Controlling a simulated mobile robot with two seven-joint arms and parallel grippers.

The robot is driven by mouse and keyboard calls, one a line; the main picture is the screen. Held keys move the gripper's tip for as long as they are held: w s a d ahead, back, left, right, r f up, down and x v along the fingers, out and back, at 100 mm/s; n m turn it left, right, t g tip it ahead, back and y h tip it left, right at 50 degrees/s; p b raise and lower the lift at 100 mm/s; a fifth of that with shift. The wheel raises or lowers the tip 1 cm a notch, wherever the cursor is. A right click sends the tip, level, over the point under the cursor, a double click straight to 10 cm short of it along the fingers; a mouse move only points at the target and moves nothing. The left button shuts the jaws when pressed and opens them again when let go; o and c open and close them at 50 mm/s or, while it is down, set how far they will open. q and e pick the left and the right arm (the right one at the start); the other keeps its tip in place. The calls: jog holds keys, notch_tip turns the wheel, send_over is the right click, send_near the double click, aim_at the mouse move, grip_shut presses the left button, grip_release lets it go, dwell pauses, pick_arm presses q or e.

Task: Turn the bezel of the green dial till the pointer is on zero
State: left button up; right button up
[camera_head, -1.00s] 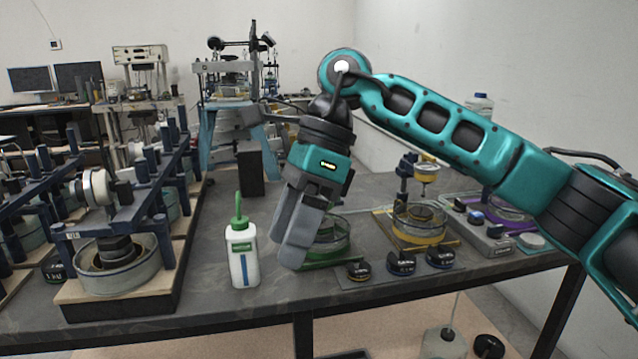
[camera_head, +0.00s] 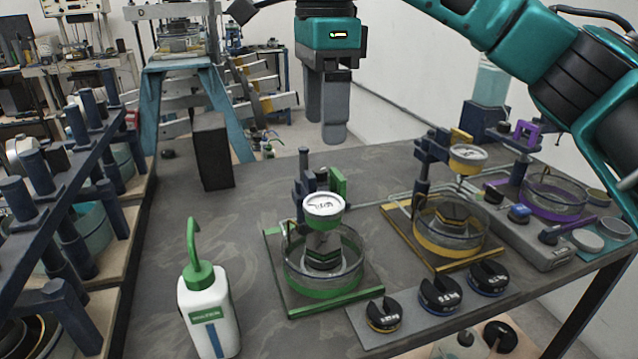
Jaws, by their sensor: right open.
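The green dial (camera_head: 323,207) has a white face and a green rim. It sits above a clear round cell (camera_head: 352,262) on a green base plate (camera_head: 335,305), held by a dark blue post with a green bracket (camera_head: 338,182). The dial's pointer and markings are too small to read. My right gripper (camera_head: 328,128) points down, open and empty. In the picture it is above the dial and apart from it; its exact depth is hard to judge. My left gripper is not in view.
A yellow dial (camera_head: 468,153) with its own cell stands to the right, and a purple rig (camera_head: 556,192) beyond it. A white wash bottle (camera_head: 208,312) with a green spout stands at front left. Slotted black weights (camera_head: 440,293) sit at front right.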

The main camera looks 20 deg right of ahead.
aim_at(323, 203)
notch_tip(323, 203, down, 12)
jog(key=shift+r+b, duration=0.2)
jog(key=shift+b, duration=1)
